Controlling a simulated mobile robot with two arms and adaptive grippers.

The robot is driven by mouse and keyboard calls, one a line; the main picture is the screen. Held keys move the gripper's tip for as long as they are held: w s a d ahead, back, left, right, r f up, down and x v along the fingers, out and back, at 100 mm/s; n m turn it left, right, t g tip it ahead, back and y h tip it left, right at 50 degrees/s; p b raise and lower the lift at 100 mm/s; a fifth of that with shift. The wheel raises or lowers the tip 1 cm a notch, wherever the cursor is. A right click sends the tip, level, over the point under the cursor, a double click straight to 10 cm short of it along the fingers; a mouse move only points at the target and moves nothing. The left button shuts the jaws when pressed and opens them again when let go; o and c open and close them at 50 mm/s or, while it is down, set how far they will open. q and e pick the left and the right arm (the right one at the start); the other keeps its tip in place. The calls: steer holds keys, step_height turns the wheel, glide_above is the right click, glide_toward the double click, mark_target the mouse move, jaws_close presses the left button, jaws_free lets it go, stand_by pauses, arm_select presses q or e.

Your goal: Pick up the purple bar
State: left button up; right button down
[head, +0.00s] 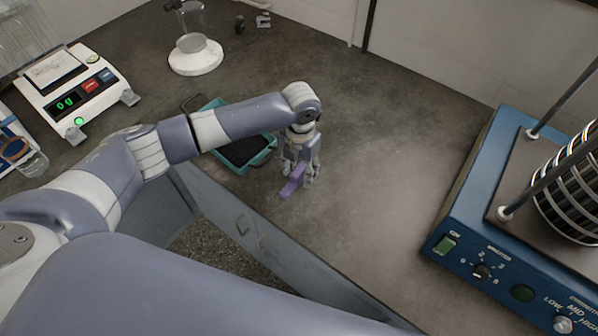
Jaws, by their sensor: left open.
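The purple bar (292,182) lies on the dark grey bench top (375,170), close to the bench's front edge. My left gripper (301,178) points down over the bar, with its fingers open around or just beside it. The picture is too small to tell whether the fingers touch the bar. The far end of the bar is partly hidden by the gripper. My right gripper does not show.
A teal tray (262,157) with dark contents sits just left of the gripper, partly under my forearm. A blue sieve shaker (470,215) stands at the right. A scale (82,92) and a white-based glass vessel (196,57) stand at the back left. The bench middle is clear.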

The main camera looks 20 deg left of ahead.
mark_target(299, 168)
arm_select(q)
steer(key=shift+f, duration=0.15)
steer(key=shift+c, duration=0.2)
jaws_close()
steer(key=shift+r+b, duration=0.3)
steer(key=shift+r, duration=0.35)
step_height(299, 168, up, 2)
steer(key=shift+s+a+r+b, duration=0.1)
steer(key=shift+b, duration=0.3)
steer(key=s+a+r+b, duration=0.1)
steer(key=s+a+b, duration=0.1)
steer(key=s+a, duration=0.7)
steer(key=s, duration=0.4)
steer(key=shift+r, duration=0.3)
